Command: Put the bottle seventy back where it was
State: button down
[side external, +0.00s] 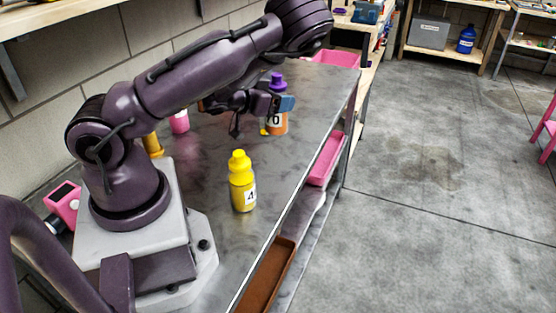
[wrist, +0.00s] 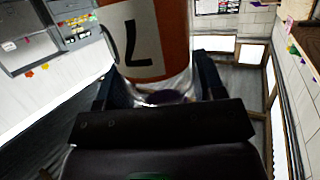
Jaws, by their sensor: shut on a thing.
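The bottle seventy (side external: 276,122) is orange with a purple cap and a white label. In the side view the "0" shows clearly and the rest of its label is partly covered. My gripper (side external: 281,104) is shut on its body from the left, one blue finger showing across it. The bottle looks upright, over the grey metal table (side external: 215,155); I cannot tell whether its base touches. In the wrist view the bottle (wrist: 172,40) stands between the two dark fingers, with a large digit that reads as an upside-down 7.
A yellow bottle (side external: 242,187) with a "4" label stands nearer on the table. A pink bottle (side external: 180,123) and a dark yellow one (side external: 153,145) stand behind my arm. A pink device (side external: 63,199) lies by my base. A pink bin (side external: 327,160) sits below the table edge.

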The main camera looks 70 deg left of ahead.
aim_at(268, 133)
jog(key=shift+w+d, duration=0.15)
jog(key=shift+f, duration=4.8)
jog(key=shift+c, duration=1.1)
grip_release()
jog(key=shift+f, duration=0.1)
jog(key=v, duration=0.7)
jog(key=shift+s, duration=0.3)
jog(key=shift+r, duration=0.25)
